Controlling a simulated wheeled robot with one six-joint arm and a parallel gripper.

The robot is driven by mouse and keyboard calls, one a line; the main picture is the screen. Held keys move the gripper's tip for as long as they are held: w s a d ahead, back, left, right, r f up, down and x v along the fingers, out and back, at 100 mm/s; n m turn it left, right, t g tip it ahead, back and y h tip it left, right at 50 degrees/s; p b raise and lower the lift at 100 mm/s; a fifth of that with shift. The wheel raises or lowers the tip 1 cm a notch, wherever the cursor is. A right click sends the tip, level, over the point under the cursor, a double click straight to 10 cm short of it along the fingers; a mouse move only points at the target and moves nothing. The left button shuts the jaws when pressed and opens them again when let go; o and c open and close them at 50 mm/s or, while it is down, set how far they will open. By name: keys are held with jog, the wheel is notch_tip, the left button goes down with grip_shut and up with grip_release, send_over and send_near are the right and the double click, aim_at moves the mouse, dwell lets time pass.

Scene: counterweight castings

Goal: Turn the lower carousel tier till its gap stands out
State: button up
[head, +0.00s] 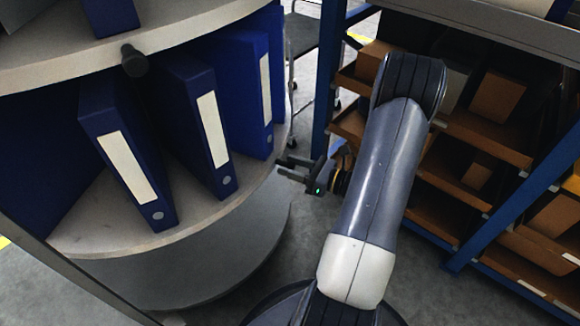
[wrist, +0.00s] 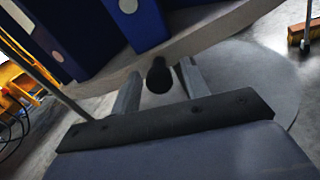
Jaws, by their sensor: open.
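The lower carousel tier (head: 118,240) is a round grey shelf holding several blue binders (head: 125,150) with white labels. A bare wedge of shelf shows between the far-left binder and the one beside it; I cannot tell if this is the gap. My gripper (head: 283,167) is open at the tier's right edge. In the wrist view, a dark knob (wrist: 158,76) at the rim of the tier (wrist: 215,28) stands between the two fingers, with a little space on each side. In the head view this knob is not clearly seen at the gripper.
The upper tier (head: 190,32) overhangs at top left, with its own dark knob (head: 133,60). A blue-framed rack (head: 325,75) with orange-brown bins stands close on the right. A grey post (head: 85,283) crosses the lower left.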

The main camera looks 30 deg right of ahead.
jog(key=shift+w+a, duration=0.25)
jog(key=shift+w, duration=0.15)
grip_shut()
dwell(0.4)
